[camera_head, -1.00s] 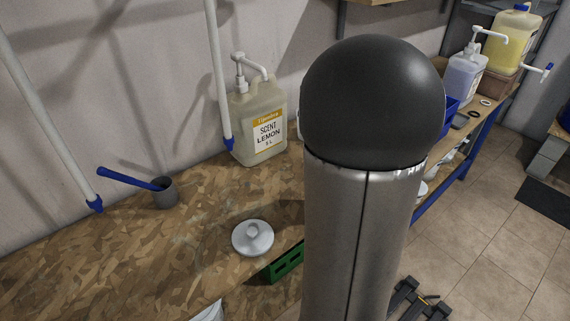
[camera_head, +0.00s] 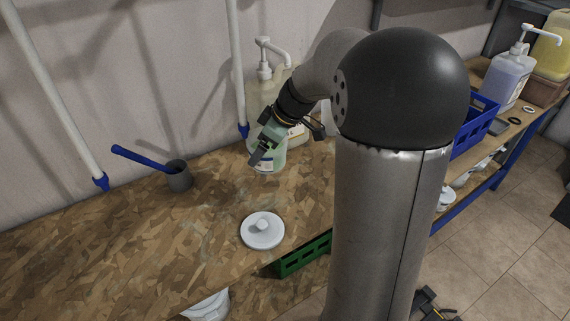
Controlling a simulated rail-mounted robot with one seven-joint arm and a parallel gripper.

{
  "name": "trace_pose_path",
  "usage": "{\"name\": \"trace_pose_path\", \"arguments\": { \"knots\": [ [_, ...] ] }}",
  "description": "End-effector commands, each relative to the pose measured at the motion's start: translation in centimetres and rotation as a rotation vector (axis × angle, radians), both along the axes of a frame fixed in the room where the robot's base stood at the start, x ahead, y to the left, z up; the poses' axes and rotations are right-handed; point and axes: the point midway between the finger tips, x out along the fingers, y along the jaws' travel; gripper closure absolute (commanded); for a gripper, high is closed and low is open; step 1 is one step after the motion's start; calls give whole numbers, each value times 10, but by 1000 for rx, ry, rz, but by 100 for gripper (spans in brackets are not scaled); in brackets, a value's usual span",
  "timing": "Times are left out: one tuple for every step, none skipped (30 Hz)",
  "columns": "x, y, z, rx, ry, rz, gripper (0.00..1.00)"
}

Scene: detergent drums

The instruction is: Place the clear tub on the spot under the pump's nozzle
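The jug of lemon scent (camera_head: 292,76) stands against the wall, with a white pump (camera_head: 264,62) on top whose nozzle (camera_head: 286,60) points right. A small translucent, greenish tub (camera_head: 271,163) shows in front of the jug, low down near the worktop. My gripper (camera_head: 264,150) points down and left at the tub, and a dark finger overlaps it. The gripper hides much of the tub's upper part and the jug's label. I cannot tell whether the fingers are closed on the tub, or whether it touches the board. The spot under the nozzle is hidden behind my arm.
A white round lid (camera_head: 262,230) lies on the chipboard worktop (camera_head: 130,235). A green crate (camera_head: 303,257) and a white bucket (camera_head: 208,304) sit below the front edge.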

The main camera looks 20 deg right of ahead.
Motion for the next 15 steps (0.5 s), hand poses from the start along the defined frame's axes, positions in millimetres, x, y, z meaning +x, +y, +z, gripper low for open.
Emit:
{"name": "trace_pose_path", "arguments": {
  "knots": [
    [2, 1, 1, 0, 0, 15, 42],
    [4, 0, 0, 0, 0, 21, 42],
    [7, -2, -1, 0, 1, 27, 42],
    [10, -6, -3, 1, 1, 28, 42],
    [14, -10, -5, 1, 2, 28, 42],
    [19, -16, -9, 1, 3, 27, 42],
    [24, -21, -12, 1, 3, 27, 42],
    [28, -27, -15, 2, 3, 26, 42],
    [34, -34, -19, 2, 4, 25, 42],
    [39, -40, -22, 2, 4, 25, 42],
    [43, -45, -25, 1, 3, 25, 42],
    [50, -52, -29, 2, 2, 25, 42],
    [54, -57, -32, 3, 3, 25, 42],
    [59, -63, -35, 2, 2, 26, 42],
    [64, -68, -42, 3, 3, 25, 42]
  ]
}}
